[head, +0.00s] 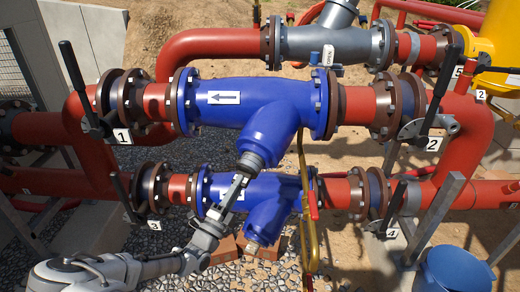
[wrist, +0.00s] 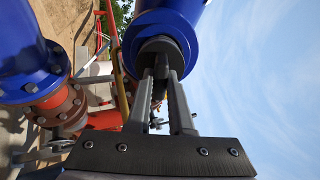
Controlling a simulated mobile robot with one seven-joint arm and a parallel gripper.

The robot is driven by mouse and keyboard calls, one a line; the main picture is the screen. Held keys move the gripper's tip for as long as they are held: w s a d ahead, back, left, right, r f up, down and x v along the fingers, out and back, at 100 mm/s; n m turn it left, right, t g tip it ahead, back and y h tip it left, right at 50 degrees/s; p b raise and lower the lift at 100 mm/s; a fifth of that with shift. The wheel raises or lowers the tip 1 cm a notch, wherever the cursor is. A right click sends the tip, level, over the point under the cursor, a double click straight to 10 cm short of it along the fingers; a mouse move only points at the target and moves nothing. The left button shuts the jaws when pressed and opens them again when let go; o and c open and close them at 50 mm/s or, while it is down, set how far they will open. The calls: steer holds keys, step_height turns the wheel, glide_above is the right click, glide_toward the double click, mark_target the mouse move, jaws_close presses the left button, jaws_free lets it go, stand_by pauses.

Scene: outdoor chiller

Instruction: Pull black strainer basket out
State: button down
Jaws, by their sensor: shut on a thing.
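The upper blue strainer body (head: 262,128) has a slanted branch pointing down toward my arm. The black strainer basket (head: 250,161) shows as a dark grey round end at the mouth of this branch. In the wrist view the basket's dark end (wrist: 158,46) sits at the blue branch's opening. My gripper (head: 242,174) reaches up from the lower left. In the wrist view my gripper (wrist: 161,75) has its fingertips closed together on a narrow dark part at the basket's end. The inner part of the basket is hidden inside the blue branch.
A lower blue strainer (head: 268,220) lies just below my gripper. A yellow bar (head: 304,200) stands close to the right. Black valve levers (head: 75,80) stick out at both sides. A blue bucket (head: 455,270) stands lower right. Gravel lies open below.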

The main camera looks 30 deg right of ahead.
steer(key=v, duration=1)
steer(key=shift+a, duration=0.25)
stand_by(0.4)
steer(key=shift+s, duration=0.1)
steer(key=c, duration=1.4)
jaws_free()
jaws_close()
